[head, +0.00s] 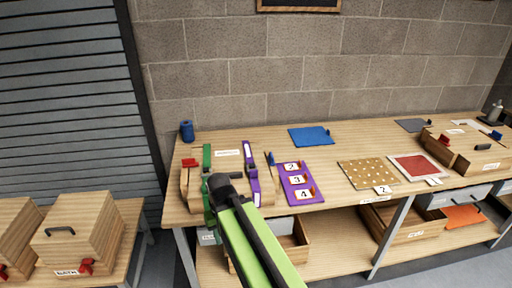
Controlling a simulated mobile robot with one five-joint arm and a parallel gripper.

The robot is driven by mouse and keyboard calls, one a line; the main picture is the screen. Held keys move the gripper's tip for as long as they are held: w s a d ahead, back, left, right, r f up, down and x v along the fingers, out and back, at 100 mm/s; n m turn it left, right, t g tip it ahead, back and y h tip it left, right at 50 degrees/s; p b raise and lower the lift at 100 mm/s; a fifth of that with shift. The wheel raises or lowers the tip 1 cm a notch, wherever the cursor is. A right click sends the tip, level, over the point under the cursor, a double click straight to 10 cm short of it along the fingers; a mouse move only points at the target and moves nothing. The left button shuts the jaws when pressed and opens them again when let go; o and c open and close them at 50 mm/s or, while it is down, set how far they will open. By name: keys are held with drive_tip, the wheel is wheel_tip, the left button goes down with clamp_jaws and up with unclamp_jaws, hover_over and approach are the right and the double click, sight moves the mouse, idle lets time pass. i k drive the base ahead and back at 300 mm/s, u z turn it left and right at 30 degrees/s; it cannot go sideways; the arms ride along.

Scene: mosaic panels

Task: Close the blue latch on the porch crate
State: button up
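A wooden crate (230,166) stands on the left part of the bench, with green and purple bands over its lid. A red latch (189,162) shows at its left side and a small blue piece (270,158) at its right. Its label is too small to read, so I cannot tell if it is the porch crate. My green and black arm reaches up in front of it and hides part of its front. The arm's dark end (222,184) overlaps the crate in the picture. Gripper fingers cannot be made out, nor whether they touch anything.
A purple board (299,196) with numbered cards lies right of the crate. Crates with red latches stand on a lower left table (128,218).

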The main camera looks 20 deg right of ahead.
sight(271, 159)
drive_tip(key=u, duration=0.5)
drive_tip(key=i, duration=0.9)
drive_tip(key=u, duration=0.65)
